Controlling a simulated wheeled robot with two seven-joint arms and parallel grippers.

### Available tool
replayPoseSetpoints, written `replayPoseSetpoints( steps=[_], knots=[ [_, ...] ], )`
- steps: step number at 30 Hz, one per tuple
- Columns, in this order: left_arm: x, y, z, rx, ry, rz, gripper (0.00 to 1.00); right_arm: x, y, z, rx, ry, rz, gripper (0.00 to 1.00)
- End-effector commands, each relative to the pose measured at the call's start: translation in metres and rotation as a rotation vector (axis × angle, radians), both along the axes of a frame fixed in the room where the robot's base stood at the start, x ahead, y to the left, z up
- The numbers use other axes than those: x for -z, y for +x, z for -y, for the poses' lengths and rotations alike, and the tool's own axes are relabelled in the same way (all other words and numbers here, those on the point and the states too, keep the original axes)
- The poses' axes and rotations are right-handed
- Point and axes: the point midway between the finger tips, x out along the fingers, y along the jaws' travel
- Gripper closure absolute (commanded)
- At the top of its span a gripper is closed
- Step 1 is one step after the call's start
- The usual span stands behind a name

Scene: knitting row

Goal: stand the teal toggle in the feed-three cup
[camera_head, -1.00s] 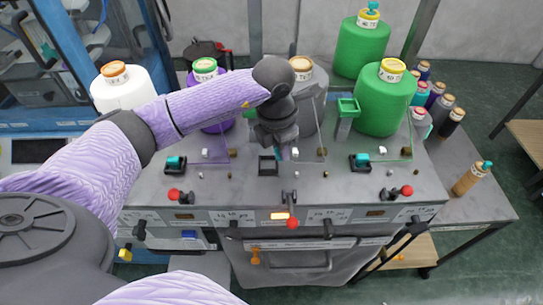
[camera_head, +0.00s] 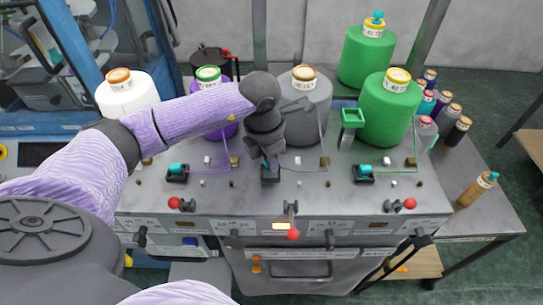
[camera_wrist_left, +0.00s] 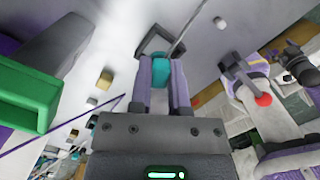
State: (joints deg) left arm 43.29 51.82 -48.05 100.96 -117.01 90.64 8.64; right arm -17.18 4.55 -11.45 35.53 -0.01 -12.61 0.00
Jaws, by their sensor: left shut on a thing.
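My left gripper (camera_head: 270,160) points down at the middle black cup (camera_head: 270,181) on the grey machine top. It is shut on the teal toggle (camera_wrist_left: 160,69), which shows between the two fingers in the left wrist view. The square rim of the cup (camera_wrist_left: 146,44) surrounds the toggle's far end there, so the toggle is at or partly inside the cup. How deep it sits, and whether it touches the floor, I cannot tell. In the head view the fingers mostly hide the toggle. My right gripper is out of view.
Similar black cups at left (camera_head: 177,178) and right (camera_head: 363,178) each hold a teal piece. Thread cones stand behind, including a grey one (camera_head: 305,105) and a green one (camera_head: 386,115). A green funnel-like holder (camera_head: 352,118) stands right. Red-knobbed levers (camera_head: 293,234) line the front edge.

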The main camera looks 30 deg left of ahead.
Motion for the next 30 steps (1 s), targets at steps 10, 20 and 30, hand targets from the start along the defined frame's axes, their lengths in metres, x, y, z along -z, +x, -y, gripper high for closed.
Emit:
replayPoseSetpoints(
  steps=[10,20,30],
  knots=[
    [0.008,0.000,0.000,0.000,0.000,0.000,1.00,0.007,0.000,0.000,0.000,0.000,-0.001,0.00],
    [0.019,0.000,0.000,0.000,0.000,0.000,1.00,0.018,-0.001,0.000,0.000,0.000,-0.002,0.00],
    [0.023,-0.001,0.000,0.001,0.001,-0.006,0.68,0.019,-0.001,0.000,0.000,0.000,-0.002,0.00]
  ],
)
